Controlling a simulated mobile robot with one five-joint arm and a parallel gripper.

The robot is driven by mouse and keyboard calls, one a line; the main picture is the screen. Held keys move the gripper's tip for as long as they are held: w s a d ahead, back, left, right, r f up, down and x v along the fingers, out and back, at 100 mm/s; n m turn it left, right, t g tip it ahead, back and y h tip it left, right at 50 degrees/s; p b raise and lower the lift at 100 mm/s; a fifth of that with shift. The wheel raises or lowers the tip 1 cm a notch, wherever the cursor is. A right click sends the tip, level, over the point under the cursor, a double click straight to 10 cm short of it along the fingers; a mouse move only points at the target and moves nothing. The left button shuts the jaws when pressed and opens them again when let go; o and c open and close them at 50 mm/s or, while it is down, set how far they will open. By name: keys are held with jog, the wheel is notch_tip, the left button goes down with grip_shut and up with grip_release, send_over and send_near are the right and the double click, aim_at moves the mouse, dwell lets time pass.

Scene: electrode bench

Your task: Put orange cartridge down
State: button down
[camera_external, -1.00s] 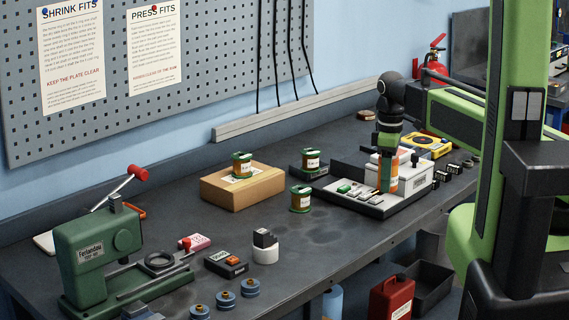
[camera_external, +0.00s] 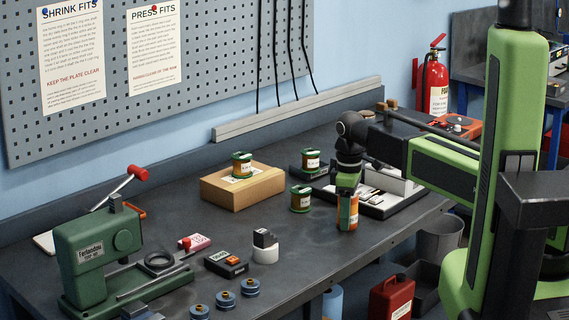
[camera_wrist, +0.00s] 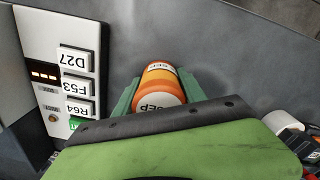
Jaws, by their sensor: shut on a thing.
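The orange cartridge (camera_external: 347,212) is upright in my gripper (camera_external: 347,194), near the front edge of the bench. My gripper is shut on its upper part and points down. In the wrist view the cartridge (camera_wrist: 159,85) shows its orange and white label with "SEP" between the green fingers of my gripper (camera_wrist: 158,98). Its lower end is at or close above the dark bench top (camera_external: 320,238); I cannot tell whether it touches.
A white-topped device (camera_external: 380,203) with labelled keys (camera_wrist: 75,87) stands behind and beside the cartridge. Green-and-orange spools (camera_external: 301,198) are to its left. A white cylinder with a dark block (camera_external: 265,248) stands further left. Bench room in front of the device is clear.

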jog(key=shift+f, duration=0.1)
jog(key=c, duration=0.7)
grip_release()
jog(key=shift+o, duration=0.2)
notch_tip(320, 180, up, 13)
jog(key=p, duration=1.2)
jog(key=shift+f, duration=0.3)
